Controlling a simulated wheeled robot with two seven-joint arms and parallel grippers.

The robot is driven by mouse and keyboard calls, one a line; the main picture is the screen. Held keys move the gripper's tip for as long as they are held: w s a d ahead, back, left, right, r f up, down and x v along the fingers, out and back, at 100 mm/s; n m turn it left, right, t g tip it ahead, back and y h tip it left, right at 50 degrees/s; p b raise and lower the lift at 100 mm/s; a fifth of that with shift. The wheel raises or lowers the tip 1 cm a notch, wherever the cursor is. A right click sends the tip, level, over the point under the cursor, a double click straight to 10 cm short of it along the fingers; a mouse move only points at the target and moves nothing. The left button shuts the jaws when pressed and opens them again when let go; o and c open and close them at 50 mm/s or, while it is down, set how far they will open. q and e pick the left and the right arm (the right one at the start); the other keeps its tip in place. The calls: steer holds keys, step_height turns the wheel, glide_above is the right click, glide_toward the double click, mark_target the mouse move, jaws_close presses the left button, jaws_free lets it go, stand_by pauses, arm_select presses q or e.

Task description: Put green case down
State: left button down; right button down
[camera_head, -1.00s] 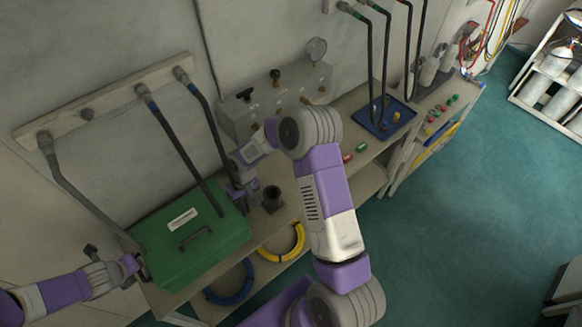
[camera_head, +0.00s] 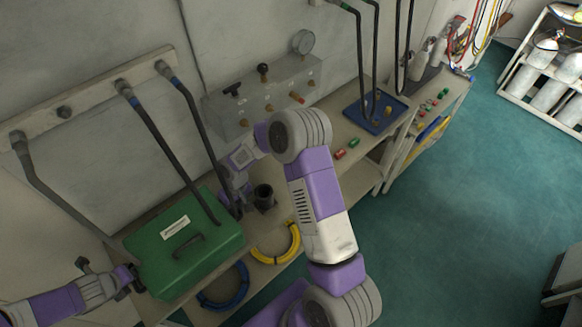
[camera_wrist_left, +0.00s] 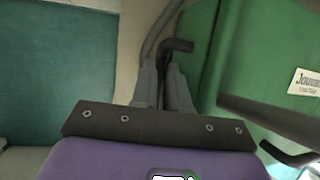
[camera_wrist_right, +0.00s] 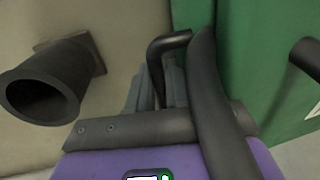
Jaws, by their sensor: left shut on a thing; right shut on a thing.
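The green case (camera_head: 205,255), with a white label and a dark top handle, is level at the left end of the bench (camera_head: 330,185). I cannot tell whether its underside touches the bench top. My left gripper (camera_head: 133,278) is at the case's left end. In the left wrist view its fingers (camera_wrist_left: 166,88) are closed on a dark side handle (camera_wrist_left: 177,46). My right gripper (camera_head: 236,206) is at the right end, partly hidden by my arm. In the right wrist view its fingers (camera_wrist_right: 160,88) are closed on the other side handle (camera_wrist_right: 166,40).
A dark open cup (camera_head: 264,197) stands just right of the case. Dark hoses (camera_head: 160,140) hang from the wall rail over the case. A valve panel (camera_head: 265,95) stands behind. Yellow (camera_head: 280,245) and blue (camera_head: 228,290) coils lie on the lower shelf. A blue tray (camera_head: 376,115) is farther right.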

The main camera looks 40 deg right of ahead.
arm_select(q)
steer(key=shift+f+b, duration=0.35)
steer(key=shift+f, duration=0.1)
arm_select(e)
steer(key=shift+f, duration=0.45)
arm_select(q)
steer(key=c, duration=1.1)
jaws_free()
steer(key=shift+r, duration=0.1)
arm_select(e)
steer(key=c, duration=1)
jaws_free()
steer(key=shift+r, duration=0.1)
steer(key=shift+c, duration=0.2)
arm_select(q)
steer(key=v, duration=0.8)
steer(key=shift+d, duration=0.1)
arm_select(e)
step_height(320, 180, up, 12)
steer(key=d, duration=0.2)
arm_select(q)
steer(key=shift+s, duration=0.15)
arm_select(e)
steer(key=shift+d+f, duration=0.1)
steer(key=shift+f, duration=0.1)
